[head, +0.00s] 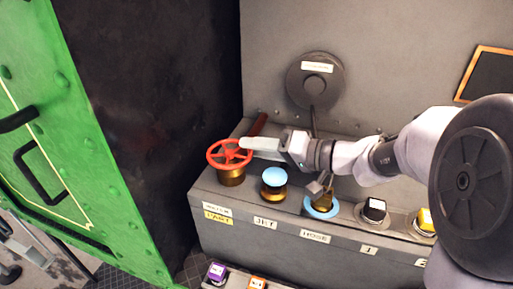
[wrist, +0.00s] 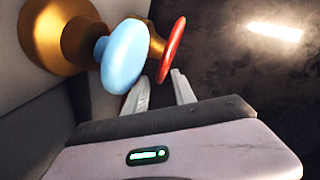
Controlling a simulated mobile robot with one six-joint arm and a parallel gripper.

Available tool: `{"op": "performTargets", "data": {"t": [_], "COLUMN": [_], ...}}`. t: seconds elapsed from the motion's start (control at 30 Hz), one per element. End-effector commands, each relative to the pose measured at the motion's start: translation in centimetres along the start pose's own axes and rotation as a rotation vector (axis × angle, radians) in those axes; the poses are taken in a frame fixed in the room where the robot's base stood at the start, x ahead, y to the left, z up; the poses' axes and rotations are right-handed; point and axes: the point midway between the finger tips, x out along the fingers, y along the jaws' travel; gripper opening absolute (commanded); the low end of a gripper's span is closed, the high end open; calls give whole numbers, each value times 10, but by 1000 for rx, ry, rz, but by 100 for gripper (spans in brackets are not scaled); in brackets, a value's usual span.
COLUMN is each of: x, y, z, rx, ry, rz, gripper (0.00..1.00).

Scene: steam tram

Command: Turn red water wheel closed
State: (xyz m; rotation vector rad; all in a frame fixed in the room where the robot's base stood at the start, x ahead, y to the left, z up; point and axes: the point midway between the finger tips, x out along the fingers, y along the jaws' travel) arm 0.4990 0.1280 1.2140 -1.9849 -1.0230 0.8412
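The red water wheel (head: 229,153) is a spoked handwheel on a brass base at the left end of the grey console. A yellow label reading "PART" sits on the console's front below it. My gripper (head: 247,145) reaches in from the right, its pale fingers at the wheel's right rim. In the wrist view the wheel (wrist: 173,47) shows nearly edge-on, and its lower edge lies between the two spread fingertips (wrist: 160,76). The fingers are apart; I cannot tell whether they touch the rim.
A light-blue knob (head: 274,178) on brass stands right of the wheel, close to my fingers in the wrist view. A blue ring (head: 321,207) and black (head: 374,210) and yellow buttons follow. A green riveted door (head: 75,150) stands at left.

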Motion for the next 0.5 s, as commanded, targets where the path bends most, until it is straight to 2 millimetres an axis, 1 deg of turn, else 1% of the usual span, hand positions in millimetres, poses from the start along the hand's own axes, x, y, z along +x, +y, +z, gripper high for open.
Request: {"op": "performTargets", "data": {"t": [0.13,0.2,0.3,0.5], "x": [0,0,0,0], "y": [0,0,0,1], "z": [0,0,0,2], "rx": [0,0,0,-1], "ry": [0,0,0,6], "rz": [0,0,0,6], "gripper": [32,18,0,0]}}
